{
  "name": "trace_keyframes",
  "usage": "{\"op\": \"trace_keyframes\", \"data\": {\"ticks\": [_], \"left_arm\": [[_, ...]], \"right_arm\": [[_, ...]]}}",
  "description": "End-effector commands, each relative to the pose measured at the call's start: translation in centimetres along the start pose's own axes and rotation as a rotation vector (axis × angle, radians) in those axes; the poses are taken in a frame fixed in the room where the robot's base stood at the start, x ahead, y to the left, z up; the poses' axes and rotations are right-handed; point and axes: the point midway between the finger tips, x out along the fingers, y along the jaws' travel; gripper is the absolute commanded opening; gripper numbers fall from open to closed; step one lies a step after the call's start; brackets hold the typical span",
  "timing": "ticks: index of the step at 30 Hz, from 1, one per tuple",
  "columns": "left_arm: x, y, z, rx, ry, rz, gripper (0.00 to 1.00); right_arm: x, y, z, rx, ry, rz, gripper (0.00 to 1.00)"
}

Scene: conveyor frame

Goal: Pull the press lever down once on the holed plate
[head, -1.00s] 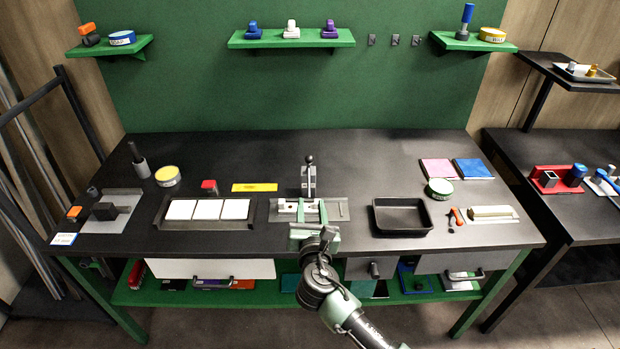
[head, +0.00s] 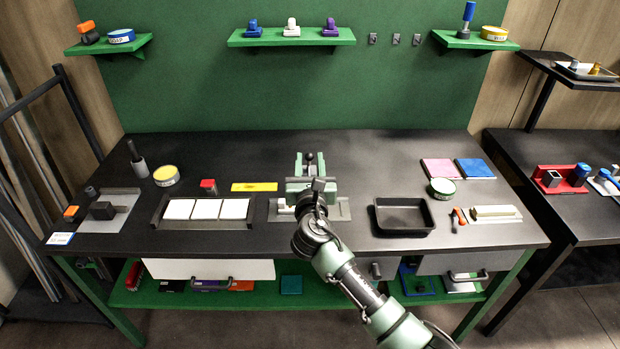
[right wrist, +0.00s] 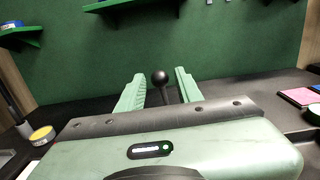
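The press lever (head: 309,157) has a black ball knob and stands upright at the middle of the bench. In the right wrist view its knob (right wrist: 160,77) shows between my fingers. The lever's base and most of its shaft are hidden behind my gripper. My right gripper (head: 310,163) is open, with one finger on each side of the lever and a visible gap to the knob on both sides. A grey plate (head: 339,208) lies at the press's foot, partly covered by my arm; its hole cannot be made out. My left gripper is not in view.
Left of the press lie a black tray (head: 204,224) with white tiles and a yellow strip (head: 254,187). On the right are an empty black tray (head: 404,230), a green tape roll (head: 441,187) and pink and blue pads. The bench behind the lever is clear.

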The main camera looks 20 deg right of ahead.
Motion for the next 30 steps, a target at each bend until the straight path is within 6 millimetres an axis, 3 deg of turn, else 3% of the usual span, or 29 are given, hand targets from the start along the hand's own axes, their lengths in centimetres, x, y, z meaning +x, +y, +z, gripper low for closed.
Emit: {"op": "trace_keyframes", "data": {"ticks": [1,4,5,11,30], "left_arm": [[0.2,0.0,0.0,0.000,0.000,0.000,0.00],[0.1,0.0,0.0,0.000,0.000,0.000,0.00],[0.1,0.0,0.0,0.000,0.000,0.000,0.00],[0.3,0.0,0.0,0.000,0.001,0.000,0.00],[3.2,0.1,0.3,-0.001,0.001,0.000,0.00]], "right_arm": [[0.3,0.0,0.0,0.001,-0.001,0.000,0.30],[0.2,0.0,0.0,0.001,0.000,0.001,0.02],[0.2,0.0,0.0,0.001,0.000,0.001,0.00],[-0.1,0.0,-0.5,0.000,0.002,0.001,0.00],[-4.5,0.1,-6.4,0.000,0.004,0.001,0.00]]}}
